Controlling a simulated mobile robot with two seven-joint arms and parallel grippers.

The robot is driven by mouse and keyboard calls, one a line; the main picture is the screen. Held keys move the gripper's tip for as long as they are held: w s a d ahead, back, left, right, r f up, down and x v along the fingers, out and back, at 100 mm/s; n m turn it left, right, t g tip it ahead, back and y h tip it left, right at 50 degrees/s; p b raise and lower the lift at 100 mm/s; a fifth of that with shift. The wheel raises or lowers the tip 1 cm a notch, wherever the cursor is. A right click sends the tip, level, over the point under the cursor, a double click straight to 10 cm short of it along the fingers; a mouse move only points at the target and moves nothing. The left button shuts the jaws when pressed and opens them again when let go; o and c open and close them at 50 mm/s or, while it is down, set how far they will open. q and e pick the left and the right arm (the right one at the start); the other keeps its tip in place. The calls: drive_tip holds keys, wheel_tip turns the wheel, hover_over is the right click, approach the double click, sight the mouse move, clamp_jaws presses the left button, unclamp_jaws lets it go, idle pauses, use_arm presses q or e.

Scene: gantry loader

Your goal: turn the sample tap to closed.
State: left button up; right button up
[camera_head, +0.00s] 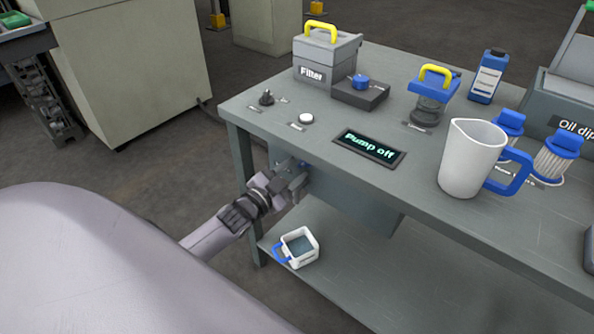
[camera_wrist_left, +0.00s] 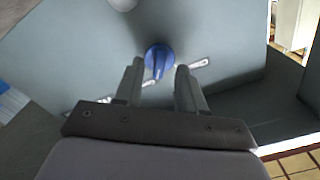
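The sample tap appears to be the round blue knob (camera_wrist_left: 158,58) on a grey front panel (camera_head: 355,203) below the tabletop. In the left wrist view its ridge points down the picture, near a small white label (camera_wrist_left: 149,83). A second label (camera_wrist_left: 200,64) lies to its right; neither is readable. My left gripper (camera_head: 301,178) is at the panel, and in the wrist view its two fingers (camera_wrist_left: 160,76) are apart on either side of the knob's lower part. Contact cannot be told. In the head view the gripper mostly hides the knob. My right gripper is not in view.
A white cup (camera_head: 299,247) with a blue handle stands on the lower shelf below my gripper. The tabletop (camera_head: 290,150) above holds a "Pump off" display (camera_head: 369,148), a white jug (camera_head: 470,160), a "Filter" box (camera_head: 325,58), a white button (camera_head: 306,118) and a black switch (camera_head: 266,98).

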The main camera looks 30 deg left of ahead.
use_arm(q)
drive_tip(key=shift+w+d, duration=0.1)
drive_tip(key=shift+w, duration=0.85)
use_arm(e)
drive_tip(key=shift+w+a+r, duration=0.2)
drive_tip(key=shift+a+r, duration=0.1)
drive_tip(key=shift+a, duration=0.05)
use_arm(q)
clamp_jaws()
